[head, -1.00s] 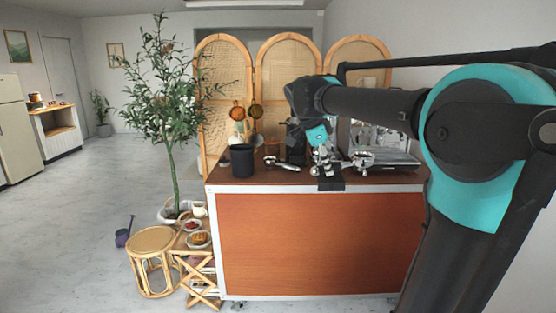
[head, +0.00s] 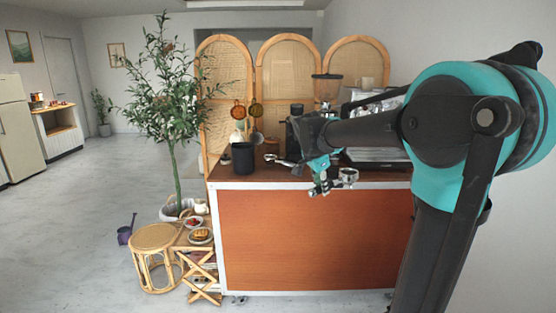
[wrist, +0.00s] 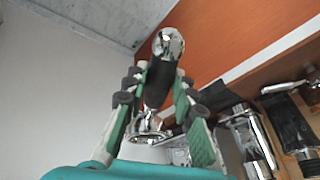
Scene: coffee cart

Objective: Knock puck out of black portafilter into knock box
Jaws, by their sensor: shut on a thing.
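My gripper (head: 322,182) is in front of the counter's front edge, a little below the counter top. It is shut on the black handle of a portafilter (head: 348,175), whose chrome end sticks out to the right. In the wrist view, the black handle (wrist: 158,84) lies between the green finger pads of my gripper (wrist: 160,78), with chrome parts at both ends. Whether a puck is in the basket cannot be seen. The knock box (head: 243,160), a black cylinder, stands upright at the left of the counter top, apart from my gripper.
Another metal-ended tool (head: 284,160), apparently a second portafilter, lies on the counter (head: 262,178) between the knock box and my gripper. The espresso machine (head: 376,157) and a grinder (head: 326,88) stand behind my arm. A rattan stool (head: 153,238) stands on the floor at left.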

